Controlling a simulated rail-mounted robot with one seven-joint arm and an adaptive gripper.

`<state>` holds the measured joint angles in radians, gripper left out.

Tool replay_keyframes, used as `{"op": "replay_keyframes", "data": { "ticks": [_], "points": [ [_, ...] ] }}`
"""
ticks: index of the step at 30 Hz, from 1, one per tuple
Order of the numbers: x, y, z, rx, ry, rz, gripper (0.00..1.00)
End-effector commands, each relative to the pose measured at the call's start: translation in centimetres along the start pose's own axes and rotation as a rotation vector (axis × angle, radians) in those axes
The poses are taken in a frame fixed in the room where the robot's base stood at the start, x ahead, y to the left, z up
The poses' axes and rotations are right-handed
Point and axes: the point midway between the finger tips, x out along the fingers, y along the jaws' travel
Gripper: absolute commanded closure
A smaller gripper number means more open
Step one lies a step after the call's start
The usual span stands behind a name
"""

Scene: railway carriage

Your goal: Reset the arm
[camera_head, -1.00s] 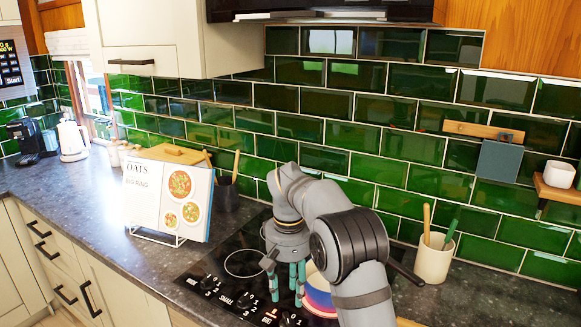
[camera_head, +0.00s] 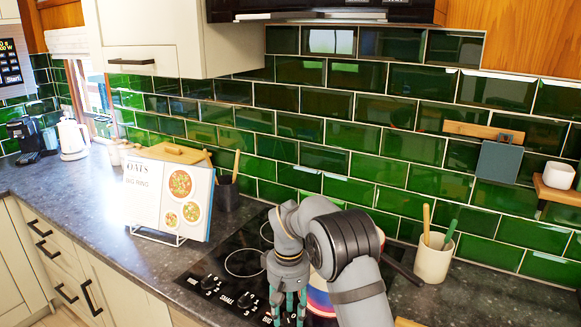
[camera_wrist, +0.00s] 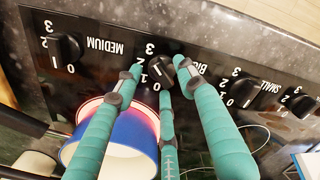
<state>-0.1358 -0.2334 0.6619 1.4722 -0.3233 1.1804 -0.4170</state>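My arm reaches down over the black stove in the head view, and my gripper (camera_head: 284,315) points downward near the stove's front knobs. In the wrist view its three teal fingers (camera_wrist: 160,78) are spread apart, with nothing held between them. The knob (camera_wrist: 160,70) labelled BIG shows between the fingertips; whether they touch it I cannot tell. Its pointer is turned off vertical.
A striped pot (camera_head: 319,296) stands on the stove close beside my fingers; it also shows in the wrist view (camera_wrist: 120,135). A recipe book (camera_head: 170,195) on a stand is left, a utensil cup (camera_head: 433,262) right. The left counter has free room.

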Motion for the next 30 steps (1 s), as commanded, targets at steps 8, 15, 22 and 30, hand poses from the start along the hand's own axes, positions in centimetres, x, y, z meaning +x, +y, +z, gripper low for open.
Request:
{"op": "replay_keyframes", "data": {
  "ticks": [8, 15, 22, 30],
  "points": [
    [-0.36, -0.02, -0.14, -0.405, -0.003, -0.001, 0.6],
    [-0.36, -0.13, -0.3, -0.753, -0.002, -0.001, 0.6],
    [-0.35, -0.25, -0.4, -1.089, -0.003, -0.001, 0.6],
    [-0.32, -0.42, -0.47, -1.475, -0.002, -0.002, 0.6]
  ]
}}
